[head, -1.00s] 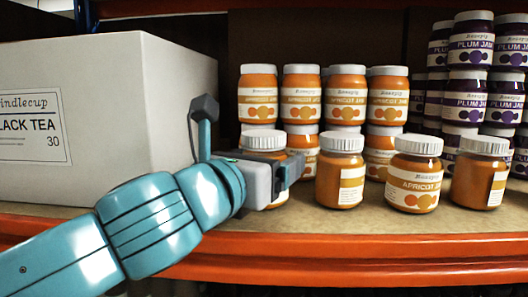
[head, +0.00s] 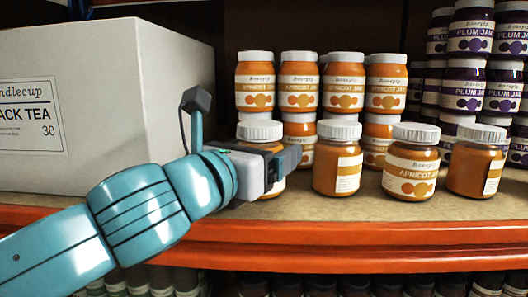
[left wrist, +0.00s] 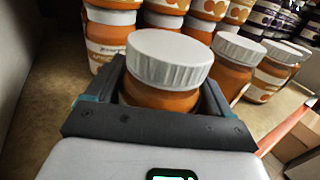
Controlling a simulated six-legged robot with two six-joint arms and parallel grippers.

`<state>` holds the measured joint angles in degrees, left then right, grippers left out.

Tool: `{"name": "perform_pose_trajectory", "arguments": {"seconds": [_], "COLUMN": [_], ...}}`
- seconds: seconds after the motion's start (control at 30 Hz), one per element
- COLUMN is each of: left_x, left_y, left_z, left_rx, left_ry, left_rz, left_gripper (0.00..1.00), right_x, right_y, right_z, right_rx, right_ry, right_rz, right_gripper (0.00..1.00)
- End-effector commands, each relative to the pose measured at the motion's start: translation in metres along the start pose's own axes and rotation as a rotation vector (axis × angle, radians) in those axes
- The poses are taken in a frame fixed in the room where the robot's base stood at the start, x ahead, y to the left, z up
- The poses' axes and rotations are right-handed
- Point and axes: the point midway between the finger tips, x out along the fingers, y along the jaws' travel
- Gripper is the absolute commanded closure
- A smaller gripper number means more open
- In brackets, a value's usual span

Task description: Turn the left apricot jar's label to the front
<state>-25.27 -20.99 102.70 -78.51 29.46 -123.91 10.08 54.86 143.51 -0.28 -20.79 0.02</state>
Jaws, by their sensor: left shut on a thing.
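The left apricot jar (head: 260,131) is the leftmost in the front row, upright on the shelf, with a white lid and orange contents. My left gripper (head: 283,165) is shut on its body from the front left, below the lid. In the head view the gripper hides most of the body; only a pale strip of label shows at its lower right. In the left wrist view the same jar (left wrist: 165,97) stands between the two fingers, and the part of its body that shows is plain orange. My right gripper is in neither view.
Right of it stand a jar with its label turned right (head: 330,165), one with its label roughly frontal (head: 411,165) and another turned right (head: 474,165). Stacked apricot jars (head: 299,90) and plum jars (head: 468,90) are behind. A white tea carton (head: 130,110) stands left.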

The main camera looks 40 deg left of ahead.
Motion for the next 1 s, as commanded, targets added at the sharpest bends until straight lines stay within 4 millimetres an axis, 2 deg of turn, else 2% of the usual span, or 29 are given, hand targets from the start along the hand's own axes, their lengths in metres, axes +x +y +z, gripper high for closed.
{"name": "perform_pose_trajectory", "arguments": {"seconds": [0.17, 0.2, 0.23, 0.43, 0.57, 0.8, 1.0], "left_x": [0.0, 0.0, 0.0, 0.0, -0.009, -0.062, -0.097], "left_y": [-0.001, -0.001, -0.001, -0.001, -0.002, -0.002, -0.003], "left_z": [-0.001, -0.001, -0.001, -0.003, -0.002, -0.002, 0.0], "left_rx": [0.0, 0.0, 0.0, 0.001, 0.0, -0.003, 0.0], "left_ry": [0.001, 0.001, 0.002, 0.006, 0.002, -0.003, -0.002], "left_rz": [-0.001, -0.001, -0.001, -0.001, -0.003, -0.011, -0.011], "left_gripper": [0.86, 0.05, 0.0, 0.0, 0.0, 0.0, 0.0], "right_x": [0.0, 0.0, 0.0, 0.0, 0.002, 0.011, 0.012], "right_y": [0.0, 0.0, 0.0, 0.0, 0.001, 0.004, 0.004], "right_z": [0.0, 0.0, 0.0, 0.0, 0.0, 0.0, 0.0], "right_rx": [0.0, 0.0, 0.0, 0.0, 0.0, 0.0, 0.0], "right_ry": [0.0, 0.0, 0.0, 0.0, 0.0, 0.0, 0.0], "right_rz": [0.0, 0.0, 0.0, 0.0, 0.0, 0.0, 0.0], "right_gripper": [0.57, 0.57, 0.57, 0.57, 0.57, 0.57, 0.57]}}
